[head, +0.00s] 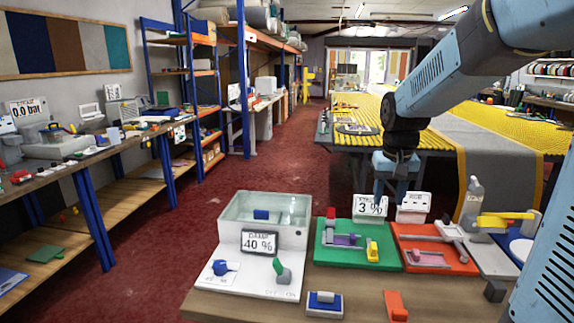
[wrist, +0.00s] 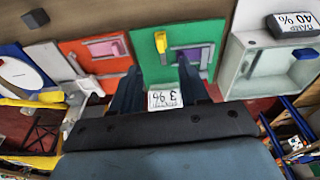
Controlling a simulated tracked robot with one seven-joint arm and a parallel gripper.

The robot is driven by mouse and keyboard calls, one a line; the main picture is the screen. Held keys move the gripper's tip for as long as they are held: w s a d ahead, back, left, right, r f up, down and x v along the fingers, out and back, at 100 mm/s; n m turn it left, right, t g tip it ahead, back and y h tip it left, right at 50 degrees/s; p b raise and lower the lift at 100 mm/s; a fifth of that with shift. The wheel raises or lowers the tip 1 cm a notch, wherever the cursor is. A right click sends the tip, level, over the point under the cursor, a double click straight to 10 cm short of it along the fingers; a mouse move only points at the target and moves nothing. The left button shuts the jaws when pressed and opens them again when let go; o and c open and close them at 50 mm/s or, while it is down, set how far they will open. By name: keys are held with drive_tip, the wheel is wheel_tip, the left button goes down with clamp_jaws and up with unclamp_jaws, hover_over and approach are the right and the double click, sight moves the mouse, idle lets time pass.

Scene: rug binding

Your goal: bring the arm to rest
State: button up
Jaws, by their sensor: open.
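My arm reaches in from the right of the head view and bends down at a dark wrist joint. My gripper (head: 392,190) points down behind the sign reading 3 % (head: 370,207), above the back of the workbench. In the wrist view my gripper's two dark fingers (wrist: 158,78) stand wide apart with nothing between them. The green board (wrist: 152,70) with a yellow block and a purple part shows beyond and between the fingers. The gripper appears apart from the things on the bench, but its exact height above them is hard to tell.
On the bench (head: 240,306) are a clear-walled tank (head: 292,214) with a 40 % display, the green board (head: 328,256), an orange-red board (head: 425,262), a white box (head: 413,206) and a bottle (head: 473,198). A yellow-topped table (head: 350,140) stands behind. Red floor lies open at the left.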

drive_tip(key=s+r+t, duration=0.2)
drive_tip(key=s, duration=0.8)
drive_tip(key=s+a+r+n+t, duration=0.1)
drive_tip(key=s+r, duration=0.2)
drive_tip(key=s, duration=0.6)
drive_tip(key=shift+s+a+t, duration=0.15)
drive_tip(key=shift+s+t, duration=0.2)
drive_tip(key=shift+t, duration=0.05)
drive_tip(key=shift+a, duration=0.1)
idle(0.8)
